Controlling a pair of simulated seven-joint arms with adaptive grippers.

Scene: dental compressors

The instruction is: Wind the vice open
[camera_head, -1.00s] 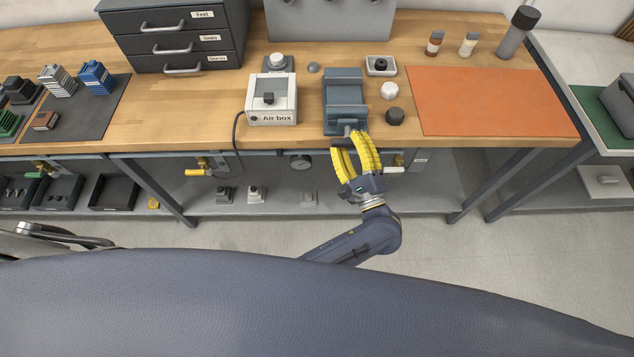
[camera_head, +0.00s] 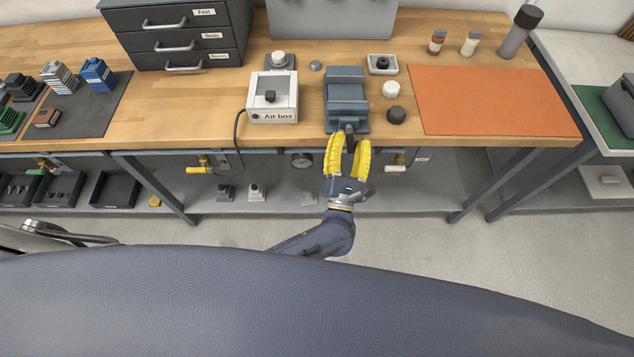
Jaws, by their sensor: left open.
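The blue-grey vice (camera_head: 346,94) stands at the front edge of the wooden bench, a little right of the middle of the head view. Its front end and handle point toward me, over the bench edge. My left gripper (camera_head: 349,142) has yellow fingers and is open. Its fingertips point up at the vice's front end, one on each side of the dark handle part there. I cannot tell whether they touch it. The gap between the vice jaws is hard to make out from here. My right gripper is not in view.
A white air box (camera_head: 272,98) with a cable stands just left of the vice. A white knob (camera_head: 391,89), a dark knob (camera_head: 396,115) and a small tray (camera_head: 382,65) lie close on its right. An orange mat (camera_head: 492,101) lies farther right. Valves hang under the bench edge.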

